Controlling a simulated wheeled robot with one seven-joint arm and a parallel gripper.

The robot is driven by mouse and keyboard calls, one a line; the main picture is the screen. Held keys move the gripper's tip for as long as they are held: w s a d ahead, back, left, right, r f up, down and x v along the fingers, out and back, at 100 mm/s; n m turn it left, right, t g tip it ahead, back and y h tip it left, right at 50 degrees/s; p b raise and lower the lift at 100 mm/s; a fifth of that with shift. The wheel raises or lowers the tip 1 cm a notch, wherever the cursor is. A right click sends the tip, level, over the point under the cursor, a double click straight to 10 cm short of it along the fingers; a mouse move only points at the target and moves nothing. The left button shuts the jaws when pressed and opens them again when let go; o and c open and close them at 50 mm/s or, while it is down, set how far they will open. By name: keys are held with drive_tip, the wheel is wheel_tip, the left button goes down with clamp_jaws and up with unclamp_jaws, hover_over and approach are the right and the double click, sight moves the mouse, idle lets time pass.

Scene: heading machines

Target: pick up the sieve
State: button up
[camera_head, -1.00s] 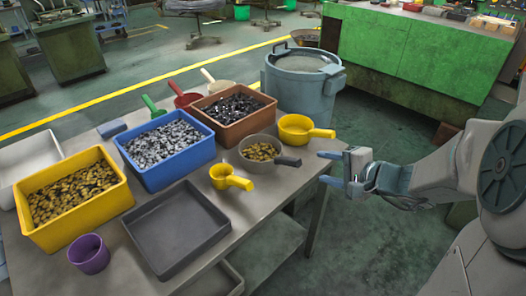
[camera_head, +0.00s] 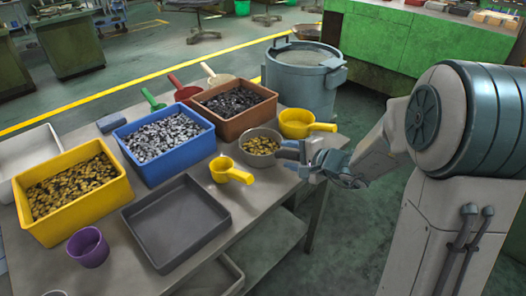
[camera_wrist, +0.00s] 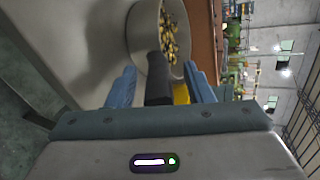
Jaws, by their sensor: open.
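The sieve (camera_head: 258,160) is a round grey pan with a dark handle, holding brass-coloured pieces. It sits near the table's right edge; it also shows in the wrist view (camera_wrist: 138,35). My gripper (camera_head: 290,156) is at the sieve's handle side. In the wrist view my open gripper (camera_wrist: 160,85) has one blue finger on each side of the dark handle (camera_wrist: 157,80), with gaps between. The head view mostly hides the handle behind my fingers.
A yellow pan (camera_head: 296,124) stands close behind the sieve, and a small yellow scoop (camera_head: 226,168) lies to its left. A brown bin (camera_head: 243,121), blue bin (camera_head: 178,163) and yellow bin (camera_head: 104,200) fill the table's left and back. An empty dark tray (camera_head: 180,222) lies in front.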

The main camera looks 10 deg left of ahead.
drive_tip(key=shift+a, duration=0.1)
clamp_jaws()
drive_tip(key=shift+r, duration=0.1)
